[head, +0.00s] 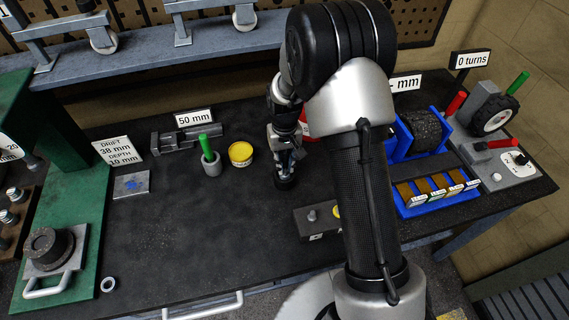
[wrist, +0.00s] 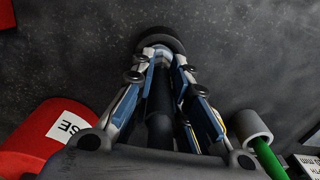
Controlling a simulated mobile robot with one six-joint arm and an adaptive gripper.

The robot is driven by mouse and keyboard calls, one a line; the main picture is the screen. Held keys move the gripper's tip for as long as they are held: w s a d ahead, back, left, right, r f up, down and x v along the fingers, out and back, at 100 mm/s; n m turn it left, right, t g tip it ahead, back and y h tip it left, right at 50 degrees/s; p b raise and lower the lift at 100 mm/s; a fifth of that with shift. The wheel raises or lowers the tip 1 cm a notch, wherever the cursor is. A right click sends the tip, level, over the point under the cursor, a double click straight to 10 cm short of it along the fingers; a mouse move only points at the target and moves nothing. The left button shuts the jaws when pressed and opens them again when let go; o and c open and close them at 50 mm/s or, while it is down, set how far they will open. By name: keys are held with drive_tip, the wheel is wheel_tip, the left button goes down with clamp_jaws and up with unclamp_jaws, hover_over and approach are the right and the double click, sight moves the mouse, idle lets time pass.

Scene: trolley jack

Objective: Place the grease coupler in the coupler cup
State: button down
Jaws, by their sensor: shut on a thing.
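My gripper (wrist: 158,62) points down at the bench, its fingers closed around the end of a slim dark piece that I take for the grease coupler (wrist: 158,100). The black shaft runs back between the fingers towards the palm.
A grey cup (head: 212,169) with a green handle and a yellow tin (head: 241,155) stand left of my gripper. A red labelled body (wrist: 45,130) is close by, mostly hidden by my arm in the head view.

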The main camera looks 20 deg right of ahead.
drive_tip(key=shift+f, duration=0.2)
drive_tip(key=shift+f, duration=0.1)
drive_tip(key=shift+f, duration=0.15)
drive_tip(key=c, duration=1.5)
unclamp_jaws()
drive_tip(key=shift+c, duration=0.2)
